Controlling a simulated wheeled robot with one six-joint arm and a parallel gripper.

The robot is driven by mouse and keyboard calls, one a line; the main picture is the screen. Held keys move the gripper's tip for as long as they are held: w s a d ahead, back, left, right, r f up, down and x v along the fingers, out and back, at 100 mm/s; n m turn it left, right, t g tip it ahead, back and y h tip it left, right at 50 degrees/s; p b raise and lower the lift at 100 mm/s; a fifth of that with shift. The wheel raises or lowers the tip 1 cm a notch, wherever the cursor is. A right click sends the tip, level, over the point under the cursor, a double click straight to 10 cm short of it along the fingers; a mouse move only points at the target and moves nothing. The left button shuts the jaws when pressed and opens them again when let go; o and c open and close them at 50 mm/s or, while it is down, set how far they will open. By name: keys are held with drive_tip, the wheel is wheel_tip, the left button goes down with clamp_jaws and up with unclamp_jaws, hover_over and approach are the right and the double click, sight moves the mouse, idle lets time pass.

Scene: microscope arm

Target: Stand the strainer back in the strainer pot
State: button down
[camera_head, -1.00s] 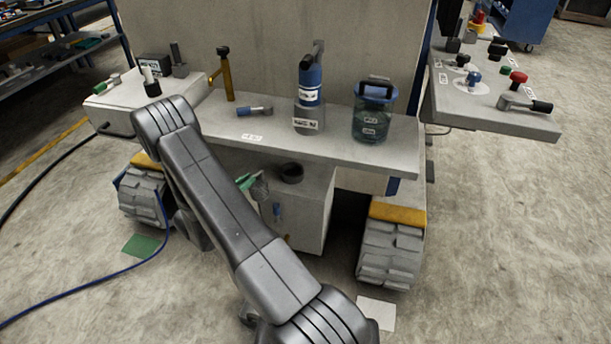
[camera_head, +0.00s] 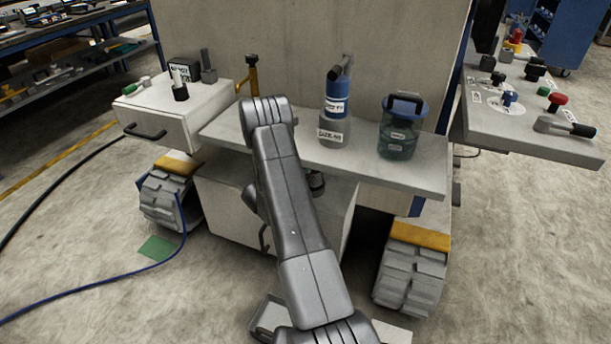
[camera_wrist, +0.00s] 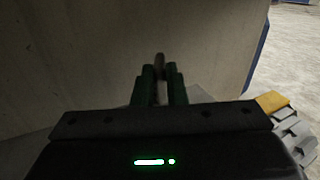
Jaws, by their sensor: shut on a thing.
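In the wrist view my gripper (camera_wrist: 160,76) has its green fingers close together around a thin handle (camera_wrist: 160,59), whose brownish tip shows beyond them. I take this to be the strainer's handle; the strainer's head cannot be seen in this view. In the head view my arm hides the gripper and the strainer.
The grey shelf (camera_head: 402,174) overhangs the low box. On it stand a blue-topped bottle (camera_head: 337,104) and a green-tinted jar (camera_head: 398,132). A drawer (camera_head: 170,118) juts out at left. Tracked feet (camera_head: 408,268) flank the box, and a blue cable (camera_head: 85,294) lies on the floor.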

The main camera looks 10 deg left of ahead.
drive_tip(key=shift+w+d+f+b, duration=0.15)
drive_tip(key=shift+f+b, duration=0.2)
drive_tip(key=shift+f, duration=1.35)
drive_tip(key=shift+f, duration=0.1)
drive_tip(key=c, duration=1.5)
unclamp_jaws()
drive_tip(key=shift+o, duration=0.2)
drive_tip(key=shift+r, duration=0.2)
drive_tip(key=p+v, duration=0.1)
drive_tip(key=v, duration=1.1)
drive_tip(key=shift+f, duration=0.15)
